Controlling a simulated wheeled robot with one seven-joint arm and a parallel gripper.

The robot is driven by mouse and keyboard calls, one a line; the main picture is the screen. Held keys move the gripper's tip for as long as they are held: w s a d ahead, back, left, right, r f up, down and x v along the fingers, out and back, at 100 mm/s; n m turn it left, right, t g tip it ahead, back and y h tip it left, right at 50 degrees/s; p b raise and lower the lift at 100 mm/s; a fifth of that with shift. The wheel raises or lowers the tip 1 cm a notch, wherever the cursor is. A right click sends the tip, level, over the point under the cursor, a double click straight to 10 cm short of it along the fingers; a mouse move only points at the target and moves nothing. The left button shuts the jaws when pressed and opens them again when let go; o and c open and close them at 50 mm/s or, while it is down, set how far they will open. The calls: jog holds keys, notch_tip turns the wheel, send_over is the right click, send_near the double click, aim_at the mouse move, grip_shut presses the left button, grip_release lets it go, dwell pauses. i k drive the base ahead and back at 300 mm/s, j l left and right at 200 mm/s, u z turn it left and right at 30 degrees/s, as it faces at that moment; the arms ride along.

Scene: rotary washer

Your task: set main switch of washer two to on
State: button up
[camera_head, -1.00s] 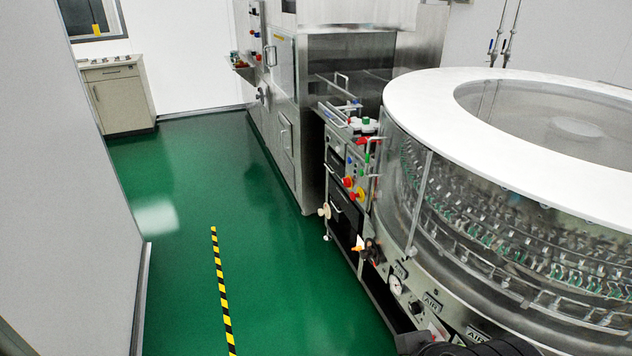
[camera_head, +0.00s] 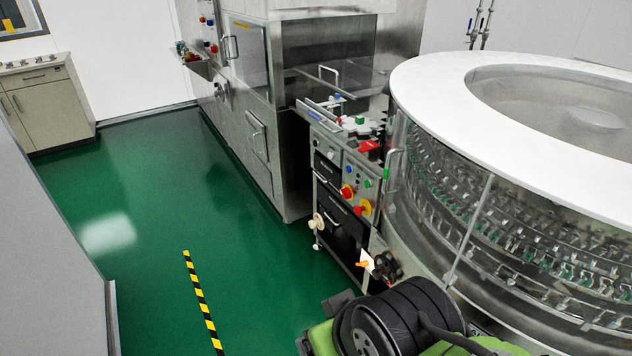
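The round rotary washer (camera_head: 430,85) with a white ring top and clear wall fills the right side. A control panel (camera_head: 352,176) on the steel cabinet at its left carries a red knob on yellow (camera_head: 347,191), a second red-and-yellow knob (camera_head: 364,207) and small blue and green buttons. An orange handle (camera_head: 362,264) on a white plate shows lower down, beside black fittings. No label tells me which of these is the main switch of washer two, and switch positions are too small to read. My black and green arm shows at the bottom; my gripper fingers are not in view.
A tall steel machine (camera_head: 262,120) stands behind the panel cabinet. A cream cabinet (camera_head: 48,103) is at the far left, and a grey wall panel (camera_head: 60,250) borders the left. The green floor (camera_head: 160,200) between is free, with a yellow-black stripe (camera_head: 201,300).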

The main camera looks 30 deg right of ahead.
aim_at(346, 192)
jog(key=i+l+u, duration=0.1)
jog(key=i, duration=0.45)
jog(key=i+l+u, duration=0.1)
jog(key=i, duration=0.45)
jog(key=i+l+u, duration=0.1)
jog(key=i+l, duration=0.2)
jog(key=i, duration=0.25)
jog(key=i+l, duration=0.15)
jog(key=l, duration=0.15)
jog(key=i+l+u, duration=0.15)
jog(key=i+l, duration=0.05)
jog(key=l, duration=0.1)
